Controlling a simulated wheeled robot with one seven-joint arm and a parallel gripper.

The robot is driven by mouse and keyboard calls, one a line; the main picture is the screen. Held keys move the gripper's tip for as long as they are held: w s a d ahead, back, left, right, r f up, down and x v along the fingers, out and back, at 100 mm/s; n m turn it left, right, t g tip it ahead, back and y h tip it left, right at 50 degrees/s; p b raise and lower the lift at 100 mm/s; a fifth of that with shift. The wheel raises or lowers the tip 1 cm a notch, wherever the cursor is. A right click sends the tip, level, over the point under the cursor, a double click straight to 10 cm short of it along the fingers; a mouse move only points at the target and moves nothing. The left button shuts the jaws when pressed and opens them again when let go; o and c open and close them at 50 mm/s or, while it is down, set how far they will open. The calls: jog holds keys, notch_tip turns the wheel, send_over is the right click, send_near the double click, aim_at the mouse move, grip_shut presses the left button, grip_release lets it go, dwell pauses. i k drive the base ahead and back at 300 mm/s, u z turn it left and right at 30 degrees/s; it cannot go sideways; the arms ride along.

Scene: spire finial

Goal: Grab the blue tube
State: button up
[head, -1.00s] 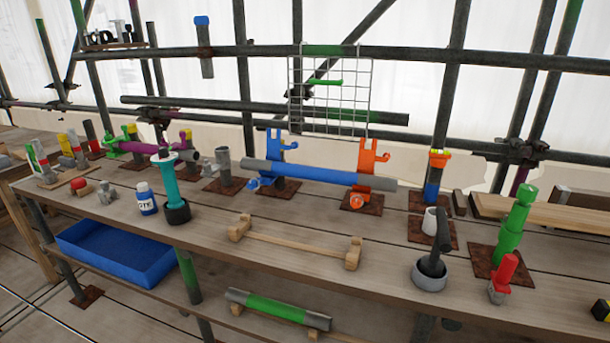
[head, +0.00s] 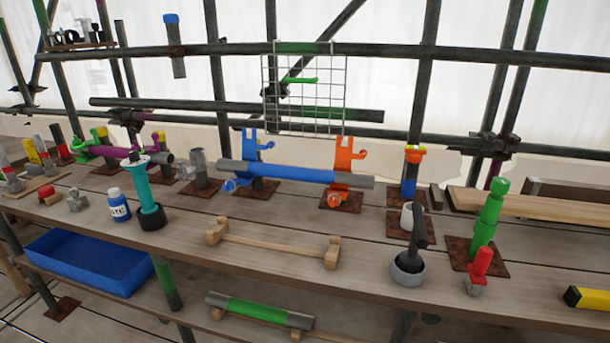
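The blue tube (head: 290,173) is a long bar with a blue middle and grey ends. It lies level in the head view, at the middle of the wooden bench (head: 180,240). A blue bracket (head: 250,157) stands near its left end and an orange bracket (head: 345,165) near its right end. It appears to rest in both brackets. My gripper is not in view.
A wooden cradle (head: 270,241) lies in front of the tube. A teal post (head: 147,187) stands to the left, a grey pot (head: 408,268) and green post (head: 486,225) to the right. A blue tray (head: 85,264) and green tube (head: 258,309) sit below. Scaffold poles cross behind.

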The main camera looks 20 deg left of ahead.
aim_at(276, 170)
jog(key=z, duration=2.5)
jog(key=k, duration=2.6)
jog(key=u, duration=2.5)
